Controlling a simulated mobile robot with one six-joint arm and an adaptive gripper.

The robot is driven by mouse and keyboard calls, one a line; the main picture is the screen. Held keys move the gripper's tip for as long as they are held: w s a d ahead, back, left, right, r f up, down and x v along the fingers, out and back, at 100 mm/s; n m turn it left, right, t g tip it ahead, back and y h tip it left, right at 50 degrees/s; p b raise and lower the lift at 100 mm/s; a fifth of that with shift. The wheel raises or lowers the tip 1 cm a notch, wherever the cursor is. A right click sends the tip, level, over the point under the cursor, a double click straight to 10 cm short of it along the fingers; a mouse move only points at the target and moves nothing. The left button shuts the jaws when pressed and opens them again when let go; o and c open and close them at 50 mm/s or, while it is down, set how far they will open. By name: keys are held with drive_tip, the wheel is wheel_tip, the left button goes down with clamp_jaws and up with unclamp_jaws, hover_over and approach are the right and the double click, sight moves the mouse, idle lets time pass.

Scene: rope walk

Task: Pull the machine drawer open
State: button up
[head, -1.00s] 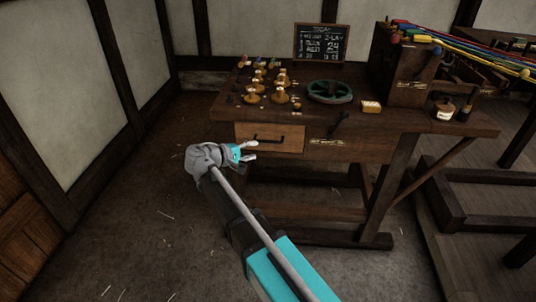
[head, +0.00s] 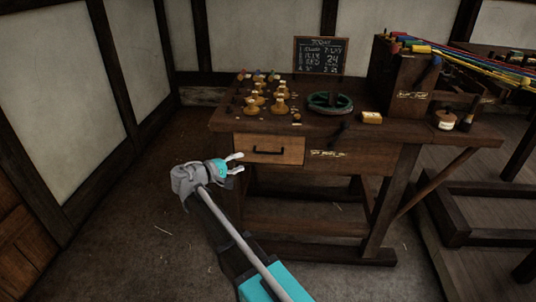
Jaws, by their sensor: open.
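The machine drawer (head: 285,157) is a lighter wooden front under the left part of the dark wooden bench (head: 345,133). It looks shut, flush with the bench front. A dark bar handle (head: 266,150) runs across it. My gripper (head: 238,163) is open and empty, its two pale fingers pointing right. In the picture it sits just left of the drawer and a little below the handle, apart from the handle. How far it is from the drawer front in depth I cannot tell.
On the bench stand several wooden bobbins (head: 257,99), a green wheel (head: 330,102), a small yellowish box (head: 371,117) and a chalkboard (head: 318,56). A dark lever (head: 340,130) sticks out right of the drawer. The floor (head: 130,240) to the left is clear.

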sight(267, 153)
drive_tip(key=b+x, duration=0.1)
drive_tip(key=x, duration=1.1)
drive_tip(key=shift+w+d+f+b, duration=0.1)
drive_tip(key=shift+w+d+b, duration=0.1)
drive_tip(key=shift+d+b, duration=0.2)
drive_tip(key=shift+c, duration=0.3)
drive_tip(key=shift+a, duration=0.1)
clamp_jaws()
